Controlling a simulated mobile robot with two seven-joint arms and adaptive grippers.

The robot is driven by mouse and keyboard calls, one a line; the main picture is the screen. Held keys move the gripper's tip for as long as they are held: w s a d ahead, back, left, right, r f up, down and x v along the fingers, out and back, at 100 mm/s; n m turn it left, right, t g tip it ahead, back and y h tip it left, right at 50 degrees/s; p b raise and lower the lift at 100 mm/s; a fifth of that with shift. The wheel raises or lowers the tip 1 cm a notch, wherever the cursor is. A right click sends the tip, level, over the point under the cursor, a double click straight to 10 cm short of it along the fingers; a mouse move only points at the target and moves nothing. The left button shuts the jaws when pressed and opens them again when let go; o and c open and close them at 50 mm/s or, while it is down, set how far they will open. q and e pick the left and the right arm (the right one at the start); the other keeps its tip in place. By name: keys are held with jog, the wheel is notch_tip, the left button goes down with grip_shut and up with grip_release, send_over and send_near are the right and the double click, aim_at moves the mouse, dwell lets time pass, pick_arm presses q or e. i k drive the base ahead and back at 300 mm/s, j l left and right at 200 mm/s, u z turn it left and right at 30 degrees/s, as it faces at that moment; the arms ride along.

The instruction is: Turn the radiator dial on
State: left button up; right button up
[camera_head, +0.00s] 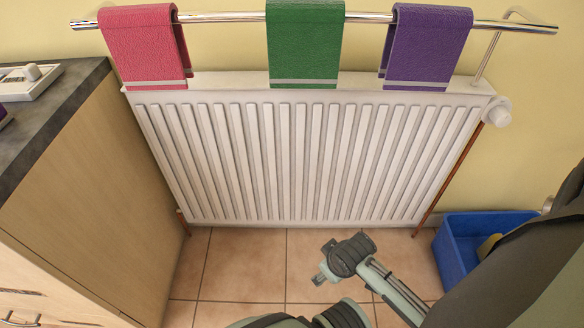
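The radiator dial (498,112) is a white round knob at the upper right corner of the white radiator (310,212). Its setting cannot be read from here. My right gripper (323,264) is low over the floor in front of the radiator, left of and well below the dial. Its two fingertips look spread apart, with nothing between them. It is not touching the dial. My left gripper is not in view. A rounded arm link of mine shows at the bottom middle edge.
Above the radiator, a chrome rail (225,17) carries red (146,45), green (305,42) and purple (428,47) towels. A blue bin (458,256) stands on the floor below the dial. A wooden cabinet (85,190) with a dark worktop is at left. The wall around the dial is clear.

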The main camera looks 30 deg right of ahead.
aim_at(499, 115)
jog(key=z, duration=2.25)
